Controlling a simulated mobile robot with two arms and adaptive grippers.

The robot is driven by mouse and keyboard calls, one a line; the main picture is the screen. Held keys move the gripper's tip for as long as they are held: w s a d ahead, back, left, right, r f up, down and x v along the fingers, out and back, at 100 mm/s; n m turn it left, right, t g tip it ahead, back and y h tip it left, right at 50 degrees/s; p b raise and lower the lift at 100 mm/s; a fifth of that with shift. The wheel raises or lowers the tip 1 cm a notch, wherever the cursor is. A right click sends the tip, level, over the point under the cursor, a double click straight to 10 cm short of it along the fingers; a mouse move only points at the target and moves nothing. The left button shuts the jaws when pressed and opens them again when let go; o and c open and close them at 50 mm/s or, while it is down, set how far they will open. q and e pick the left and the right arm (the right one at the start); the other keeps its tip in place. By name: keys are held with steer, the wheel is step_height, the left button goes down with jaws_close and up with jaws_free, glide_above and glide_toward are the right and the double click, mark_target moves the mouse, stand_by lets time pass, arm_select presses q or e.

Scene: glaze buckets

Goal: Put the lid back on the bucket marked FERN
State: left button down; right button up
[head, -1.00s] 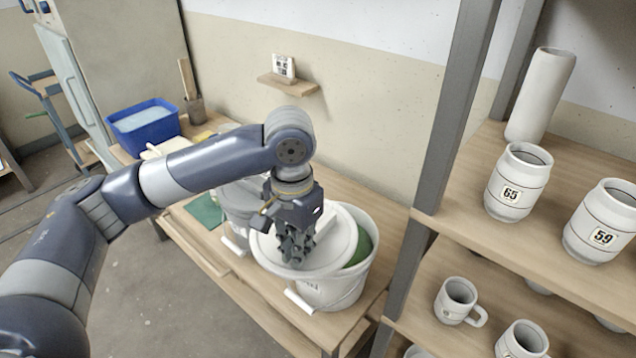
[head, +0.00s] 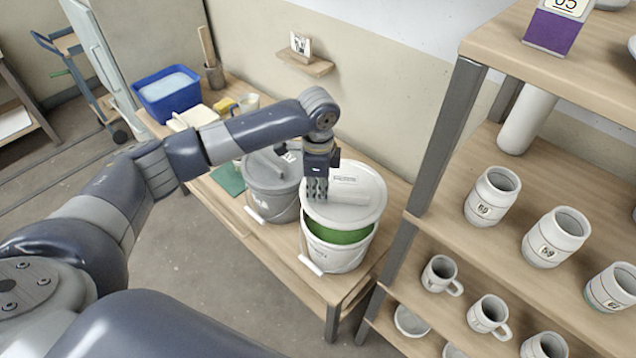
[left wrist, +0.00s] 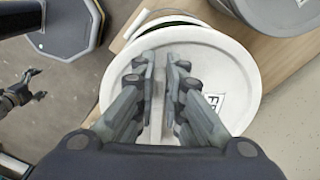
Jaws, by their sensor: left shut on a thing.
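A round white lid (head: 368,204) is in my left gripper (head: 317,197), whose fingers are shut on the raised bar across its top. The left wrist view shows the fingers (left wrist: 161,75) either side of that bar and a lid label, partly hidden, starting with F. The lid is over the back part of a white bucket (head: 336,262); green glaze (head: 340,235) shows at the front. I cannot tell whether lid and rim touch. The bucket's marking is too small to read. My right gripper (left wrist: 38,84) appears small and open at the left wrist view's left edge, away from the lid.
A grey lidded bucket (head: 270,190) stands close on the left on the wooden table (head: 296,277). A blue tub (head: 168,92) is farther back. A shelf rack post (head: 440,150) rises close on the right, with mugs and jars on its shelves.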

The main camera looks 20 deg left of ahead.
arm_select(q)
steer(key=shift+f+b, duration=2.3)
steer(key=shift+b, duration=0.5)
steer(key=shift+f, duration=0.85)
steer(key=shift+a+r+p, duration=0.1)
steer(key=shift+p, duration=0.6)
steer(key=shift+s+f, duration=0.1)
steer(key=shift+f, duration=0.3)
steer(key=shift+f+p, duration=0.35)
steer(key=shift+p, duration=0.2)
steer(key=shift+f+p, duration=0.15)
steer(key=shift+p, duration=0.2)
steer(key=c, duration=1.6)
jaws_free()
